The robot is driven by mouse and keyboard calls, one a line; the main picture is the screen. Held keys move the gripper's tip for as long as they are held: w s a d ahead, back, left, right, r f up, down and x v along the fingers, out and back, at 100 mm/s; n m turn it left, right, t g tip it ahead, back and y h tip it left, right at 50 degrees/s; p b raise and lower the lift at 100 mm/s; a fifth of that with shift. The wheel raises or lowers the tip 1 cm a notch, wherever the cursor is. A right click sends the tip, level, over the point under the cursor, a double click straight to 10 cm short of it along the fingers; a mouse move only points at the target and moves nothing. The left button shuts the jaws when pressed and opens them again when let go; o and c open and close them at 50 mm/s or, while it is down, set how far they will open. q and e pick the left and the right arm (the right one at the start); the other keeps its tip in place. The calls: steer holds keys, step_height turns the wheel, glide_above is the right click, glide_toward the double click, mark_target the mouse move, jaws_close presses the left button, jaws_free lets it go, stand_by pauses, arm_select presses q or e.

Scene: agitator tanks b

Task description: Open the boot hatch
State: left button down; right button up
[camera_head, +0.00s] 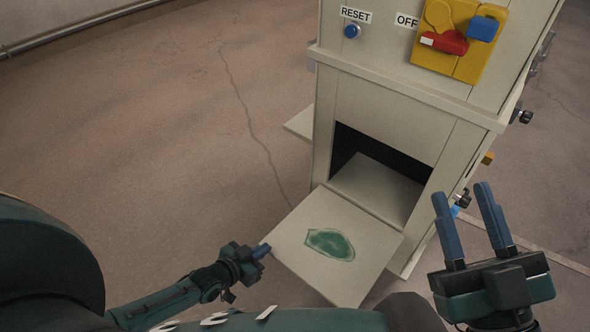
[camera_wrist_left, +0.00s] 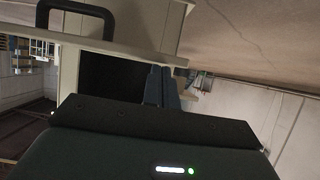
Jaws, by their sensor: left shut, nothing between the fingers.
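The boot hatch (camera_head: 300,254) is a pale flap at the foot of a cream cabinet. It is folded down and outward, with a dark opening (camera_head: 352,143) behind it and a green patch on its upper face. My left gripper (camera_head: 264,251) is at the flap's left corner, its blue fingers shut and empty; I cannot tell whether they touch the flap. The left wrist view shows those fingers (camera_wrist_left: 162,88) close together near a pale panel edge. A black handle (camera_wrist_left: 77,12) shows there too. My right gripper (camera_head: 461,196) is open and empty, right of the flap.
The cabinet (camera_head: 395,105) carries a blue RESET button (camera_head: 351,31) and a yellow plate (camera_head: 464,62) with a red handle and blue block beside an OFF label. Black and blue fittings (camera_head: 462,198) stick out of its right side. The floor on the left is clear.

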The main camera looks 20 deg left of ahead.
arm_select(q)
steer(key=shift+f, duration=0.35)
arm_select(e)
steer(key=shift+r+n+y, duration=0.3)
arm_select(q)
steer(key=shift+r, duration=0.1)
arm_select(e)
steer(key=shift+r, duration=0.1)
